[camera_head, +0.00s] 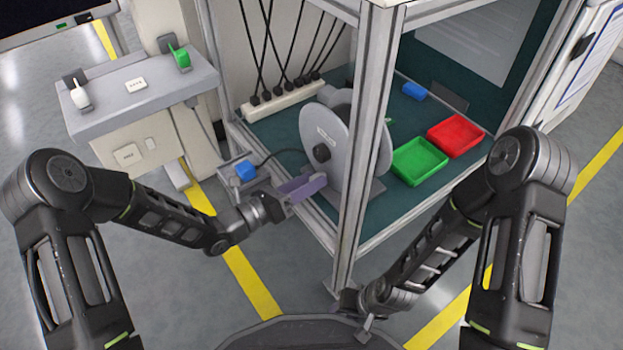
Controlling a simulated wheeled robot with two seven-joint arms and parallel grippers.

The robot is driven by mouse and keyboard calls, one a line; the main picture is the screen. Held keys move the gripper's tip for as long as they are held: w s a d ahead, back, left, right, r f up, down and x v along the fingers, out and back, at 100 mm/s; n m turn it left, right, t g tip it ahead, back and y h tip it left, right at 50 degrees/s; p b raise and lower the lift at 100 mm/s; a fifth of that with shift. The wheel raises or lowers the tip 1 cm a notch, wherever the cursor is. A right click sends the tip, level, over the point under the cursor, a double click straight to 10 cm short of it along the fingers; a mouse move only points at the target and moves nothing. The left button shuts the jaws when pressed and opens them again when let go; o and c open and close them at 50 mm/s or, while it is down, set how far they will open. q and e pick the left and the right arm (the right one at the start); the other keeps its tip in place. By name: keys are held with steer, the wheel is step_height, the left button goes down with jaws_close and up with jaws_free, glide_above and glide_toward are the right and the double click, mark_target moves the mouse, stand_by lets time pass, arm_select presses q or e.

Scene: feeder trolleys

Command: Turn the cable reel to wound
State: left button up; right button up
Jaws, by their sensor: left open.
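The cable reel (338,122) is a large grey disc with a dark hub and a small white label, standing upright at the front of the trolley's green deck. A dark cable (282,153) runs from its left side to a blue connector (245,170) at the trolley's left edge. My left gripper (308,186) is open, with purplish fingers just left of and below the reel's hub. Whether it touches the reel is unclear. My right gripper (367,330) is low, in front of the trolley's corner post and away from the reel; its fingers are too small to read.
The trolley's upright post (360,150) partly covers the reel's right side. A green tray (420,162), a red tray (456,136) and a blue block (414,91) are on the deck to the right. A white power strip (283,101) with several plugs lies behind. A grey side shelf (142,86) stands left.

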arm_select(q)
steer(key=p+v, duration=0.2)
steer(key=v, duration=0.5)
stand_by(0.5)
